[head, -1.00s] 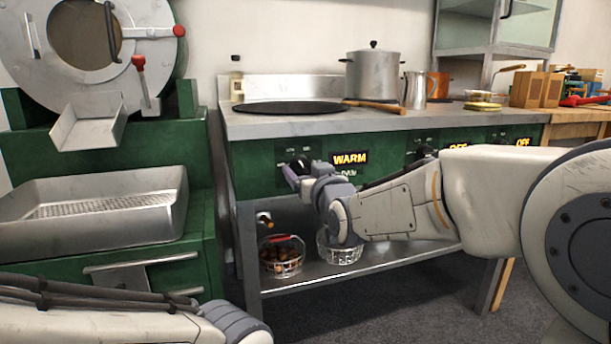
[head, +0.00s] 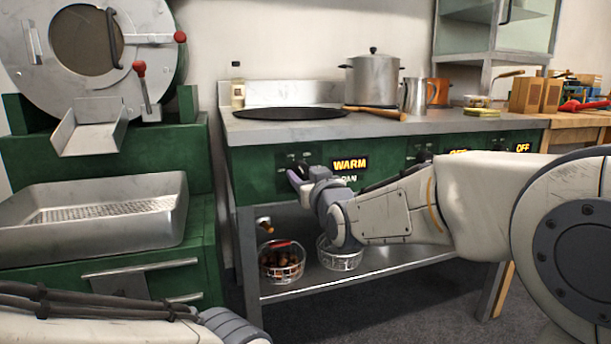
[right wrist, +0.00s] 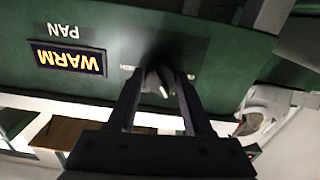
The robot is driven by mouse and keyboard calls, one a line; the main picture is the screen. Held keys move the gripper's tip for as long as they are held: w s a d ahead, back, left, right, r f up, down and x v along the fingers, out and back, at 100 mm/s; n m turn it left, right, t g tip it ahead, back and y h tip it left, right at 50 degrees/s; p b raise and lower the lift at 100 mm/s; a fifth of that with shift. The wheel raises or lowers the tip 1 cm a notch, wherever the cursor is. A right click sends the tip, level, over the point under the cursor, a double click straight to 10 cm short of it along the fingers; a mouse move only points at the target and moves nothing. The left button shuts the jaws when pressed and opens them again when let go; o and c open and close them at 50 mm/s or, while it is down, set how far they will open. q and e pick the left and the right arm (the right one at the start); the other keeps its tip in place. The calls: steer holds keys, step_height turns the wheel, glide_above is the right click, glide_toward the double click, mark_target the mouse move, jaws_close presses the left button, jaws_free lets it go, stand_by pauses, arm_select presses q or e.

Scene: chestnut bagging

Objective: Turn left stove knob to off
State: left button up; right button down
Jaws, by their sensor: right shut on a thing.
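The left stove knob (right wrist: 158,82) is on the green front panel of the stove (head: 262,182). Beside it a lit display (head: 350,164) reads WARM, with PAN below it; the display shows upside down in the right wrist view (right wrist: 68,59). My right gripper (head: 294,177) is at the panel, left of and a little below the display. In the right wrist view its two fingers (right wrist: 158,88) stand on either side of the knob and grip it. In the head view the gripper hides much of the knob. My left arm enters at the lower left; its gripper is out of frame.
A dark flat pan (head: 290,113) and a steel pot (head: 372,80) stand on the stovetop. Two wire baskets, one with chestnuts (head: 281,262) and one at its right (head: 340,259), are on the shelf below my right arm. Another display (head: 522,148) reads OFF.

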steer(key=n, duration=0.5)
steer(key=shift+d+n+p, duration=0.1)
steer(key=shift+n+p, duration=0.25)
steer(key=shift+n, duration=0.05)
steer(key=n, duration=0.5)
steer(key=shift+p, duration=0.3)
steer(key=shift+n, duration=0.3)
steer(key=shift+c, duration=1.6)
jaws_free()
